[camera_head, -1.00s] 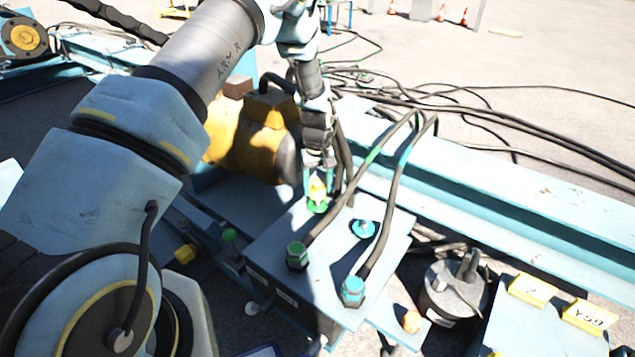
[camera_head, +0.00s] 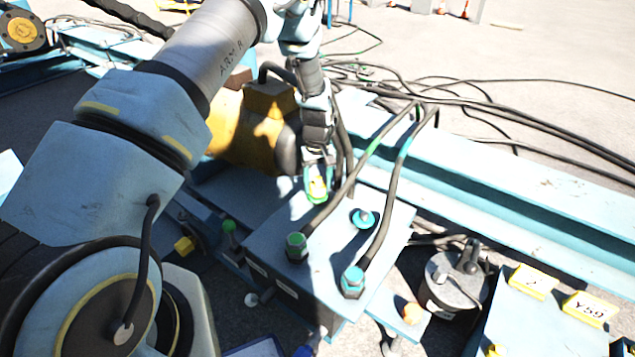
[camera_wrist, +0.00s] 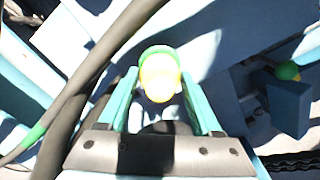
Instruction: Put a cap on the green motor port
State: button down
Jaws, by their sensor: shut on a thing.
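My gripper (camera_head: 318,178) points down over the grey-blue motor box (camera_head: 270,262), its teal fingers shut on a small yellow cap (camera_head: 317,185). In the wrist view the yellow cap (camera_wrist: 159,82) sits between the fingertips, with a green ring (camera_wrist: 158,52) just beyond it. The green motor port lies under the gripper at the box's back edge and is mostly hidden. I cannot tell whether the cap is seated on it or just touching it.
A blue port (camera_head: 363,217) stands open to the right. Two cables rise from a green connector (camera_head: 297,246) and a blue connector (camera_head: 353,281) close by. A yellow motor (camera_head: 238,125) is behind left. A round grey reel-like part (camera_head: 455,285) stands right of the box.

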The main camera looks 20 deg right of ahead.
jog(key=shift+f, duration=0.25)
grip_release()
jog(key=shift+r, duration=0.1)
